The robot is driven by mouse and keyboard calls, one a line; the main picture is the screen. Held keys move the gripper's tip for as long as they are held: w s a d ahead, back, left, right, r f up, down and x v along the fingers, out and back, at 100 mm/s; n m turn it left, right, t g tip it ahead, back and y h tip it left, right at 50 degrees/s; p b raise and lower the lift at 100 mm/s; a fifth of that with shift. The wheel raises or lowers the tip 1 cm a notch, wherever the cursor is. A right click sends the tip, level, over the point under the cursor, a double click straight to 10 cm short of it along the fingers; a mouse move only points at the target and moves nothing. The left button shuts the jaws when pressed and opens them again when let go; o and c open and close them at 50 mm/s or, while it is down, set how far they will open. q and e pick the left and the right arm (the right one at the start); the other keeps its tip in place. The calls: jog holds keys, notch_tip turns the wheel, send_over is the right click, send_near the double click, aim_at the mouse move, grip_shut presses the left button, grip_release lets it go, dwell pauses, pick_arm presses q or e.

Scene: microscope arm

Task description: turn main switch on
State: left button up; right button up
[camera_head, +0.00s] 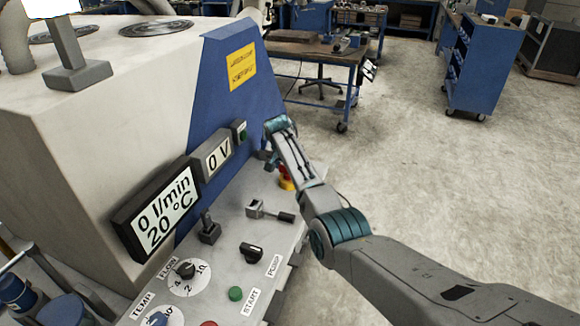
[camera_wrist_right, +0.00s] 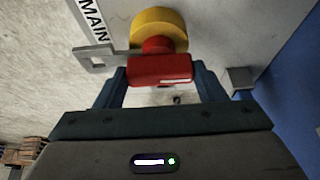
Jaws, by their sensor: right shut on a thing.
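The main switch (camera_head: 287,184) is a red handle on a yellow round base, on the sloped control panel beside the blue side. In the head view my right arm partly covers it. In the right wrist view the red handle of the main switch (camera_wrist_right: 160,70) lies between the fingers of my right gripper (camera_wrist_right: 160,88), which is shut on it. The handle lies crosswise in this view, below the yellow base. A MAIN label (camera_wrist_right: 95,20) is beside the base. My left gripper is not in view.
The panel also carries a black pump knob (camera_head: 251,251), a green start button (camera_head: 235,293), a flow dial (camera_head: 188,275) and a grey lever (camera_head: 270,212). Displays read 0 l/min, 20 °C (camera_head: 160,215) and 0 V (camera_head: 218,158). Open floor lies to the right.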

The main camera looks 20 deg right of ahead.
jog(key=shift+w+r, duration=0.1)
jog(key=shift+r, duration=0.05)
jog(key=o, duration=1.4)
jog(key=b+v, duration=0.2)
jog(key=v, duration=0.8)
jog(key=shift+r+b, duration=0.35)
jog(key=shift+b, duration=0.05)
